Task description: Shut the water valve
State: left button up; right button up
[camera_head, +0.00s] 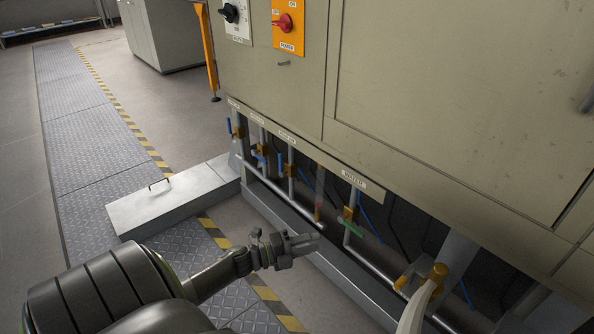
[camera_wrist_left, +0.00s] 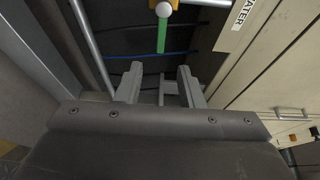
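The water valve is a brass body (camera_head: 348,213) with a green lever (camera_head: 351,229), on a thin upright pipe below the WATER label (camera_head: 353,178). In the head view the lever lies crosswise to that pipe. In the left wrist view the green lever (camera_wrist_left: 162,36) is at the top, beyond my fingertips. My left gripper (camera_head: 316,240) is to the left of the lever and apart from it. In the wrist view its two fingers (camera_wrist_left: 159,74) stand apart with nothing held between them. My right gripper is not in view.
Other valves with blue levers (camera_head: 281,160) are on pipes to the left. A low rail (camera_head: 300,217) runs along the cabinet's foot. A metal box (camera_head: 170,198) lies on the floor at left.

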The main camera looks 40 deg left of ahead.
pick_arm(q)
jog(key=shift+v, duration=1.8)
jog(key=shift+s+a, duration=0.1)
